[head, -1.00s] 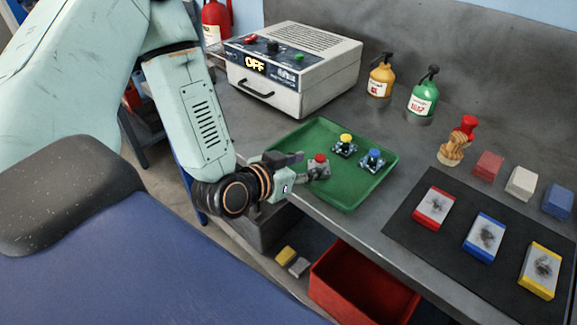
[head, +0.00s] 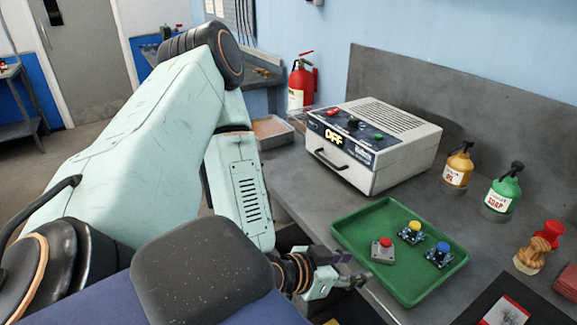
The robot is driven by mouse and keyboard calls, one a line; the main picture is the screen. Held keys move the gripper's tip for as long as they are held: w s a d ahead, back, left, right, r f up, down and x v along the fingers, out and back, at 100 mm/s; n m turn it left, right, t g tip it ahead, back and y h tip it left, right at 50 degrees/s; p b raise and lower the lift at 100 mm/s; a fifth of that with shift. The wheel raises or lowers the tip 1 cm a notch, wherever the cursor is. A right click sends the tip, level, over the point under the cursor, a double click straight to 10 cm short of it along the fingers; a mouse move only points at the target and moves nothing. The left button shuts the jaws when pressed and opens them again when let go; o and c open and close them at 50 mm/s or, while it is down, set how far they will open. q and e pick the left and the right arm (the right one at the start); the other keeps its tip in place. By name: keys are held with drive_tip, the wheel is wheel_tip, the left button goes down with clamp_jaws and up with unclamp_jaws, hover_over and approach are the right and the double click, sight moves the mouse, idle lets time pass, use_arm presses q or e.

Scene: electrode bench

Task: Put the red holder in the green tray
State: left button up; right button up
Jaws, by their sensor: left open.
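The red holder (head: 383,250), a small grey block with a red knob on top, stands upright in the green tray (head: 405,293) near its left side. A yellow-knobbed holder (head: 412,232) and a blue-knobbed holder (head: 438,255) stand in the tray to its right. My left gripper (head: 357,270) is open and empty just outside the tray's left rim, apart from the red holder. My right gripper is not in view.
A white power unit reading OFF (head: 375,145) stands behind the tray. An orange bottle (head: 458,168), a green soap bottle (head: 502,192) and a red-topped wooden item (head: 538,247) stand to the right. A fire extinguisher (head: 301,85) is beyond the bench.

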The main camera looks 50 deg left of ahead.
use_arm(q)
drive_tip(key=s+d+f+n+g+y, duration=0.1)
drive_tip(key=s+f+g, duration=0.5)
drive_tip(key=s, duration=0.4)
drive_tip(key=s+d+f+n+g+y, duration=0.1)
drive_tip(key=s+d+f+g, duration=0.1)
drive_tip(key=s+f+g, duration=0.4)
drive_tip(key=s+f, duration=0.3)
drive_tip(key=s, duration=0.2)
drive_tip(key=shift+s+f, duration=0.15)
drive_tip(key=shift+f, duration=0.15)
